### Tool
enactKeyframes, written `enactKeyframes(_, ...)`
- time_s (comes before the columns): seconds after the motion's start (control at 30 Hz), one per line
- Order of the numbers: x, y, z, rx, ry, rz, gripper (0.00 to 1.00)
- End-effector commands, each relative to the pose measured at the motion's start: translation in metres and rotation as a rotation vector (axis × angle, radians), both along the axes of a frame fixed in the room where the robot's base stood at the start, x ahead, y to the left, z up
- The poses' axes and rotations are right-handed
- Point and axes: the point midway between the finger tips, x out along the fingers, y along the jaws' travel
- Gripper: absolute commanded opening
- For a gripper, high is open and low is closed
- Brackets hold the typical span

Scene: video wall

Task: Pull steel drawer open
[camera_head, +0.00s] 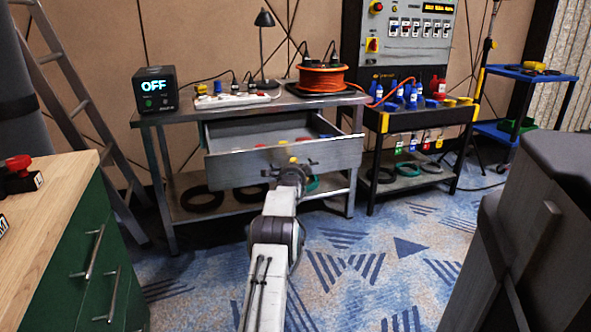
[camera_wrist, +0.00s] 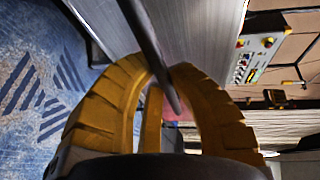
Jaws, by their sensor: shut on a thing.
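The steel drawer (camera_head: 235,166) sits under the top of the grey metal workbench (camera_head: 176,115). It stands pulled out, and its inside shows with several small red and yellow items. My gripper (camera_head: 293,163) is at the drawer's front, around the middle. In the wrist view my yellow gripper fingers (camera_wrist: 165,88) are closed around a dark bar, the drawer's handle (camera_wrist: 146,38). The steel drawer front (camera_wrist: 205,30) fills the upper middle there. My gripper hides part of the handle in the head view.
On the bench are a box reading OFF (camera_head: 155,88), a power strip (camera_head: 230,99), a lamp (camera_head: 264,45) and an orange cable reel (camera_head: 321,78). Green cabinet (camera_head: 75,255) is at left, a dark grey bin (camera_head: 530,220) at right. Patterned carpet between is free.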

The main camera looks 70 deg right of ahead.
Motion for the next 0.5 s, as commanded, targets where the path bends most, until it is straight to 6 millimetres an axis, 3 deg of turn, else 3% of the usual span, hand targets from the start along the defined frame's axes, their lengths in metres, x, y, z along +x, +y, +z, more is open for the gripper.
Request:
enactKeyframes(0.1, 0.0052, 0.0013, -0.0008, 0.001, 0.002, 0.007, 0.00)
enactKeyframes(0.13, 0.0052, 0.0013, -0.0008, 0.001, 0.002, 0.007, 0.18)
enactKeyframes(0.43, 0.0024, 0.0006, -0.0004, 0.001, 0.001, 0.003, 0.45)
enactKeyframes(0.5, 0.0020, 0.0005, -0.0004, 0.000, 0.000, 0.003, 0.45)
